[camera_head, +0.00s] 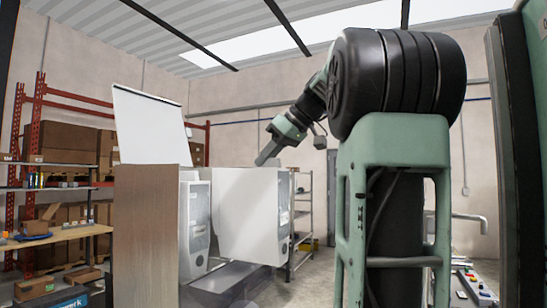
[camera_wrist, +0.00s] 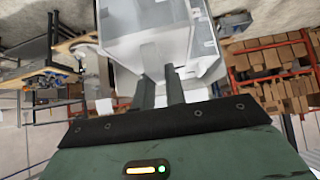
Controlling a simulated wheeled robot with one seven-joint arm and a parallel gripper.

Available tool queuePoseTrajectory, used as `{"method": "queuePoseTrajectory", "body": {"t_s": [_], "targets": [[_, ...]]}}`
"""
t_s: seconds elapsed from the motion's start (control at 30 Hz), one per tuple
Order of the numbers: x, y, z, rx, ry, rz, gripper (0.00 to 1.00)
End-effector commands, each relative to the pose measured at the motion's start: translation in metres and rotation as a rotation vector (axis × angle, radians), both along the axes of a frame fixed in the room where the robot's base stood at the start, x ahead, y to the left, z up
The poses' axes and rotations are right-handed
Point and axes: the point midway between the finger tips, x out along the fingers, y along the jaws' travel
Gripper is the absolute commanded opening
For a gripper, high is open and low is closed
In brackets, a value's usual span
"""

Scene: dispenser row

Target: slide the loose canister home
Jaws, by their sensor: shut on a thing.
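The loose canister (camera_head: 238,215) is a large white box with a clear window on its right face. It stands out to the right of its neighbour in the row. My gripper (camera_head: 266,158) reaches down to its top edge from the upper right. In the wrist view my gripper (camera_wrist: 161,72) has its two dark fingers close together, shut on a part of the canister (camera_wrist: 150,22). The gripped part is mostly hidden between the fingers. A second white dispenser unit (camera_head: 195,228) stands to the left, with a similar front.
A raised white lid or panel (camera_head: 150,128) stands above a brown side panel (camera_head: 145,235). A grey ledge (camera_head: 232,276) lies beneath the units. Shelves with boxes (camera_head: 65,150) are at the left. A metal rack (camera_head: 302,210) stands behind at right, with open floor near it.

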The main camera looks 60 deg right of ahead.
Motion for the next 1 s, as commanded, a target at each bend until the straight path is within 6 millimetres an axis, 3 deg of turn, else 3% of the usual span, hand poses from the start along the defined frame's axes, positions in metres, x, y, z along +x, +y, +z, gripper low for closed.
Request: {"method": "queuePoseTrajectory", "body": {"t_s": [0.53,1.0], "targets": [[0.036,0.003,0.0,-0.001,0.0,0.001,0.0],[0.041,0.003,0.0,-0.001,-0.001,0.0,0.0]]}}
